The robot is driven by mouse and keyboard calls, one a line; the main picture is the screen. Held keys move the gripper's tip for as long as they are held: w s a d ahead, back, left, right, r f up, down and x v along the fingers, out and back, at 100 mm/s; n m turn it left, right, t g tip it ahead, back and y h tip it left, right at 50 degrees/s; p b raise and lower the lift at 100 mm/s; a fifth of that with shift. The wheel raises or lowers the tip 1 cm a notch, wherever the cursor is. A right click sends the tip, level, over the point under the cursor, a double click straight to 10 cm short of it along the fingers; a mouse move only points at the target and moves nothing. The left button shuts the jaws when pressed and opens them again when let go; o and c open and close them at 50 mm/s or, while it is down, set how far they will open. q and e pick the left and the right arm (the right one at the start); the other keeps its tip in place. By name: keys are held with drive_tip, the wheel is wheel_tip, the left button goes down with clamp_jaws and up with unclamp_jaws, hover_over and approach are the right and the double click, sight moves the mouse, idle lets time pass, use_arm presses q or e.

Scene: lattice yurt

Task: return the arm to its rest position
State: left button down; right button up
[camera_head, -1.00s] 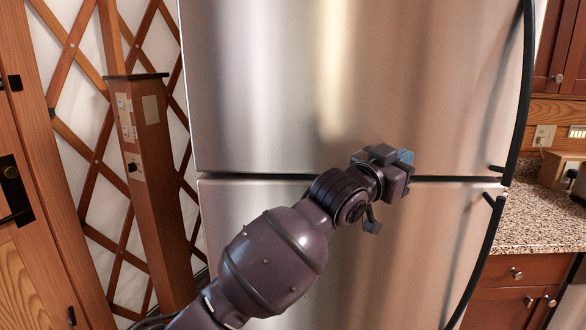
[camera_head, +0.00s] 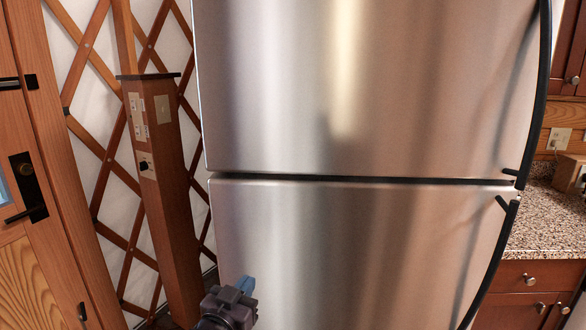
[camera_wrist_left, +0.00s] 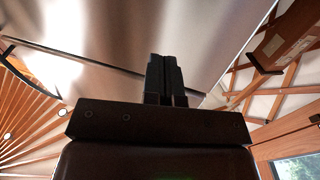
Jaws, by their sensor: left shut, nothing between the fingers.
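My left gripper (camera_head: 240,290) shows at the bottom of the head view, left of centre, in front of the lower left part of the fridge. Most of its arm is out of the frame. In the left wrist view its two dark fingers (camera_wrist_left: 165,78) are together with nothing between them. The fingers point up toward the steel fridge front. I cannot tell the exact gap to the fridge. My right gripper is not in view.
A steel fridge (camera_head: 350,100) with closed doors and black handles (camera_head: 543,90) fills the middle. A wooden post (camera_head: 160,190) with outlets stands left of it, before the lattice wall. A wooden door (camera_head: 25,200) is at far left. A speckled counter (camera_head: 545,225) is at right.

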use_arm(q)
drive_tip(key=s+a+f+n+g+y, duration=0.2)
drive_tip(key=s+a+f+g+y, duration=0.1)
drive_tip(key=s+a+f, duration=0.6)
drive_tip(key=s+a+f+n+g+y, duration=0.1)
drive_tip(key=s+a+f+g+y, duration=0.2)
drive_tip(key=s+a+f, duration=0.6)
drive_tip(key=s+f, duration=0.7)
drive_tip(key=s, duration=0.3)
drive_tip(key=shift+s+f+n, duration=0.2)
drive_tip(key=shift+s+n, duration=0.05)
drive_tip(key=shift+n, duration=0.15)
